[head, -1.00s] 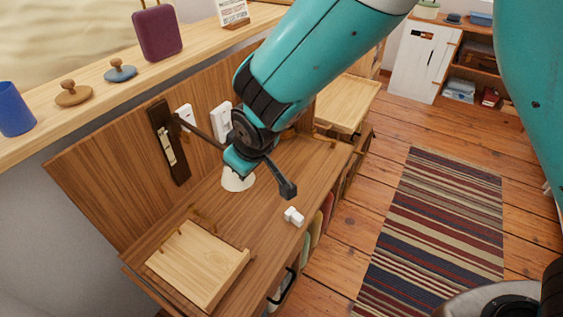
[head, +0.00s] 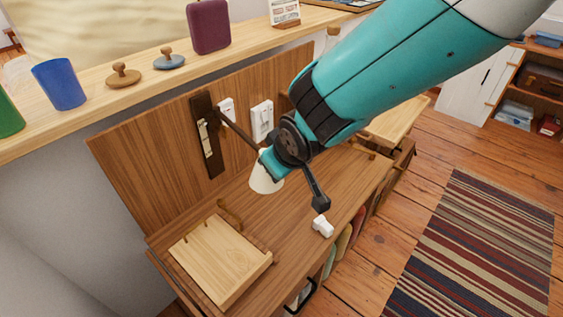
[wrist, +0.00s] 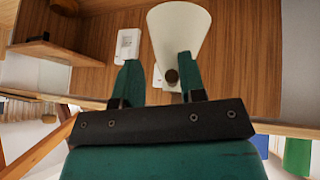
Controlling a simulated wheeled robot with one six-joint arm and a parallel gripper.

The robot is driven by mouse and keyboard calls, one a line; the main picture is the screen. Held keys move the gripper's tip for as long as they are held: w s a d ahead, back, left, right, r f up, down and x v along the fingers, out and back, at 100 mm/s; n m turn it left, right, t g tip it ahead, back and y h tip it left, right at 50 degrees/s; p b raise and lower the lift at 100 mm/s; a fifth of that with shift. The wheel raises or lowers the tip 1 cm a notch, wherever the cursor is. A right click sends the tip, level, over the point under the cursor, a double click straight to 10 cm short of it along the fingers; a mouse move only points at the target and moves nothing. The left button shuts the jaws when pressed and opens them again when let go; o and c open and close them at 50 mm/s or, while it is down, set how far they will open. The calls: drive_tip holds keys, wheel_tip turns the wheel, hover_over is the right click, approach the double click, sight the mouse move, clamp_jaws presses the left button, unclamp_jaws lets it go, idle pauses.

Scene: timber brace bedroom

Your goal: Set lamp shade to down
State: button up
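A white cone-shaped lamp shade (head: 265,177) is by the wooden back panel, above the desk. In the head view my gripper hides its upper part. A dark rod (head: 236,129) reaches from near the wall to my gripper. In the wrist view the shade (wrist: 180,30) is just beyond my gripper (wrist: 159,72), its wide end toward the top of the picture. A dark round knob (wrist: 172,76) shows at its narrow end, between the fingers in the picture. The teal fingers are apart; I cannot tell whether they touch the knob.
The panel holds a dark switch plate (head: 209,145) and white switches (head: 262,121). The wooden desk (head: 292,200) carries a slanted board (head: 222,262) and a small white object (head: 323,226). A shelf (head: 108,111) above holds a blue cup (head: 59,84). Floor is open at right.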

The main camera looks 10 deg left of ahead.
drive_tip(key=shift+f, duration=0.1)
drive_tip(key=v, duration=1.7)
drive_tip(key=shift+r+b, duration=0.25)
drive_tip(key=shift+b, duration=0.15)
drive_tip(key=shift+s, duration=0.15)
drive_tip(key=s+d+m+g, duration=0.1)
drive_tip(key=s+d+g, duration=0.2)
drive_tip(key=s+d, duration=0.2)
drive_tip(key=s+d+m+g+p, duration=0.1)
drive_tip(key=s+d+m+g, duration=0.1)
drive_tip(key=s+d, duration=0.4)
drive_tip(key=d, duration=0.5)
drive_tip(key=shift+s+g+y, duration=0.3)
drive_tip(key=shift+s+g, duration=0.05)
drive_tip(key=shift+g, duration=0.05)
